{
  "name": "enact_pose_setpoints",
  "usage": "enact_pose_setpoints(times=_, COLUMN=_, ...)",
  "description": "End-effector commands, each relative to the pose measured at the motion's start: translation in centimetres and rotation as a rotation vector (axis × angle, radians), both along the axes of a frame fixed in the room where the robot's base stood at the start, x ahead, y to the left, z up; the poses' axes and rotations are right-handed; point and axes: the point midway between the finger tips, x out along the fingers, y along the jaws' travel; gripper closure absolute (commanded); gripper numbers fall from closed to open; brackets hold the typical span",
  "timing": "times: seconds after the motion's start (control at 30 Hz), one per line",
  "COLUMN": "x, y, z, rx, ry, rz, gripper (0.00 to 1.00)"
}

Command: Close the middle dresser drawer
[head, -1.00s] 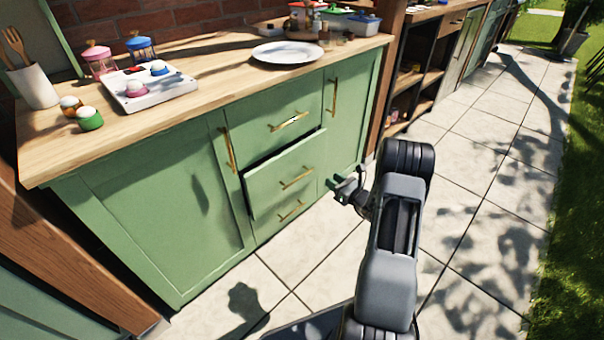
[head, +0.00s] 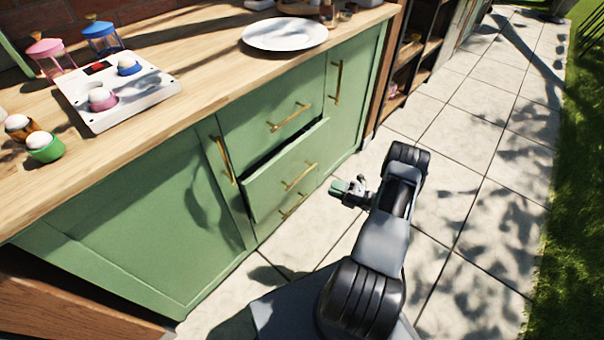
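The green dresser (head: 140,235) has a stack of drawers in its middle section. The middle drawer (head: 268,187) stands partly open, with a dark gap along its top edge and a brass bar handle (head: 299,176) on its front. The top drawer (head: 262,115) above it looks shut. The bottom drawer is mostly hidden below, with its handle (head: 293,207) showing. My gripper (head: 337,188) is just right of the middle drawer's front in the picture, over the paving. It seems apart from the handle. Its fingers are too small to tell whether they are open.
The wooden countertop (head: 195,72) holds a white plate (head: 285,34), a white tray (head: 150,98) with egg cups, and pink and blue lanterns. Open shelves (head: 410,55) stand to the right. The stone paving (head: 455,165) in front and to the right is clear.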

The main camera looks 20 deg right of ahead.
Motion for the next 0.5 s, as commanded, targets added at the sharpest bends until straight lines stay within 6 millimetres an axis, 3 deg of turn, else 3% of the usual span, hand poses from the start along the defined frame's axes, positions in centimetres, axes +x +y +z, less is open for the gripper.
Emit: enact_pose_setpoints(times=0.5, x=6.2, y=6.9, z=1.5, rx=-0.002, ry=0.000, rz=0.005, gripper=0.62)
